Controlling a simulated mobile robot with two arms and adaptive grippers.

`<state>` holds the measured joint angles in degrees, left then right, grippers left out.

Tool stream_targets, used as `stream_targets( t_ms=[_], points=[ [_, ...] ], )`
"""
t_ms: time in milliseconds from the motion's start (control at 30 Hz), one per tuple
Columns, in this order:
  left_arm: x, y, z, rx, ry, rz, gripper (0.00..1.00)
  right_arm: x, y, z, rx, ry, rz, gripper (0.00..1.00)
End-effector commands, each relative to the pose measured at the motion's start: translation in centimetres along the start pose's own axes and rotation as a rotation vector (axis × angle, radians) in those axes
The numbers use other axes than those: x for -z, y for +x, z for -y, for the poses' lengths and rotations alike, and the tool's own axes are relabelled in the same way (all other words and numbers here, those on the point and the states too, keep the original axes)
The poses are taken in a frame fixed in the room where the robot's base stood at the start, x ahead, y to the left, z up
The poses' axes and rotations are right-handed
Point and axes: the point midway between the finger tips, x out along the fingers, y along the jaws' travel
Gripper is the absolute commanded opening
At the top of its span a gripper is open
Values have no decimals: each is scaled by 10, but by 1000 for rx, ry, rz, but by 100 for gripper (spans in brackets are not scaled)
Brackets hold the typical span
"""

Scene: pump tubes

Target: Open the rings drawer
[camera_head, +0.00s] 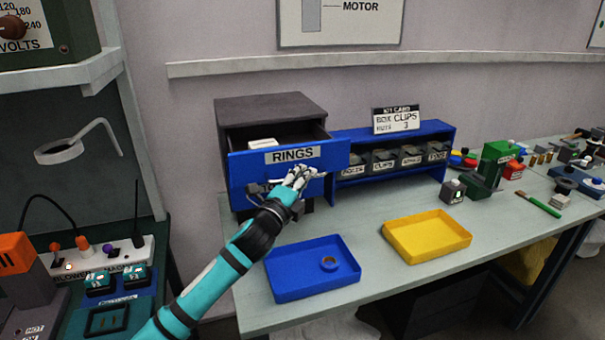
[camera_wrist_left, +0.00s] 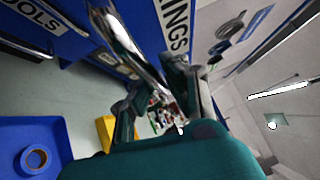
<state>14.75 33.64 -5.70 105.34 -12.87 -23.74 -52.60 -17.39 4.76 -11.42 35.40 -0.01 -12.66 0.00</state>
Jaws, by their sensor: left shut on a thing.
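The rings drawer (camera_head: 240,168) has a blue front with a white RINGS label (camera_head: 292,154). It is pulled out of its dark grey cabinet (camera_head: 268,106), and a white item (camera_head: 262,143) shows inside. In the left wrist view the gripper fingers (camera_wrist_left: 160,92) are beside the RINGS label (camera_wrist_left: 176,22). My right gripper is in neither view.
A blue tray (camera_head: 290,291) with a ring (camera_head: 328,263) and a yellow tray (camera_head: 428,237) lie in front on the bench. A blue rack (camera_head: 440,136) with labelled bins stands right of the cabinet. A TOOLS label (camera_wrist_left: 28,12) shows in the left wrist view.

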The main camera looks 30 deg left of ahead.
Motion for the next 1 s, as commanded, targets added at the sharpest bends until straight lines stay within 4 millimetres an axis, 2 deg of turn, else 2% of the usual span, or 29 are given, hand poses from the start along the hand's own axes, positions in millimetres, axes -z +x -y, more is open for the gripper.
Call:
stream_targets(
  t_ms=[367,400,567,867,1000],
  points=[
    [0,-1,-4,-10,3,3,0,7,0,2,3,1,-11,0],
    [0,-1,-4,-10,3,3,13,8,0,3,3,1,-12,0],
    [0,-1,-3,-7,2,2,34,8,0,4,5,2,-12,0],
    [0,-2,-1,-2,0,1,34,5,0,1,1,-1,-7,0],
    [1,-17,-2,-4,1,-1,34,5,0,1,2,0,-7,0]
  ],
)
